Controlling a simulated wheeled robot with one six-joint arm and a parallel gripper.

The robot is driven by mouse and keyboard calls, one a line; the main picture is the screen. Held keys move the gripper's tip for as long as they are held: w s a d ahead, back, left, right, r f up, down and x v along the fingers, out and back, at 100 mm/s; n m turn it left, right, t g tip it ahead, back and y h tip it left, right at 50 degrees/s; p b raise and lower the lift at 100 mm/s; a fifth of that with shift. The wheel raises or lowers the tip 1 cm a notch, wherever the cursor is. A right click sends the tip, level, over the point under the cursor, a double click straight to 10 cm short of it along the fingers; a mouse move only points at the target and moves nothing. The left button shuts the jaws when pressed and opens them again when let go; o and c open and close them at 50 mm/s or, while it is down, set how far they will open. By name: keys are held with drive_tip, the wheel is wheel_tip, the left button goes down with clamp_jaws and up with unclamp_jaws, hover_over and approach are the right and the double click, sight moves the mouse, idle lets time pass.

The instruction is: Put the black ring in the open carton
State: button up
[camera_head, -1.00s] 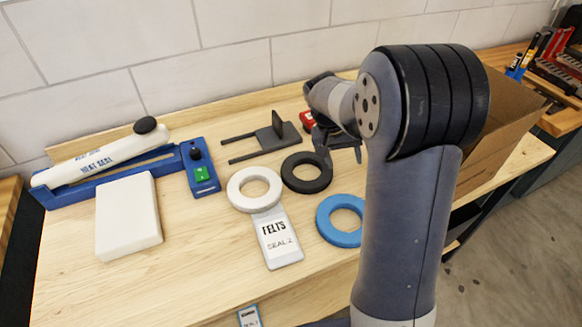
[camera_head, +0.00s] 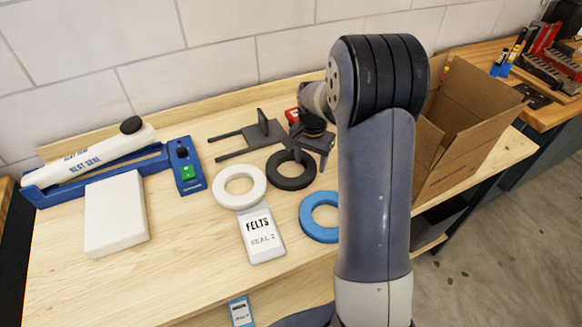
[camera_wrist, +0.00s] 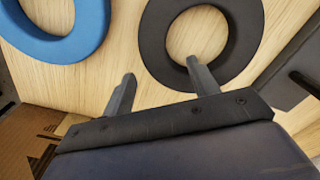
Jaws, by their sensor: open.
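The black ring (camera_head: 290,170) lies flat on the wooden bench, between the white ring and the blue ring. My gripper (camera_head: 311,168) is open and reaches down at the black ring's right side, with one finger seen over the ring's hole. In the wrist view my gripper (camera_wrist: 158,82) has one fingertip over the near part of the black ring (camera_wrist: 158,62) and the other outside it. I cannot tell whether a finger touches it. The open carton (camera_head: 465,120) stands at the right of the bench with its flaps up, partly hidden behind my arm.
A white ring (camera_head: 239,187) rests partly on the felts card (camera_head: 262,238). A blue ring (camera_head: 318,218) lies close by. A heat sealer (camera_head: 95,165), a white block (camera_head: 116,214) and a dark forked stand (camera_head: 262,134) occupy the left and back.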

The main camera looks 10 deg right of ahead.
sight(309, 171)
drive_tip(key=shift+s+f, duration=0.15)
drive_tip(key=shift+f, duration=1.6)
drive_tip(key=c, duration=1.1)
drive_tip(key=shift+r, duration=0.1)
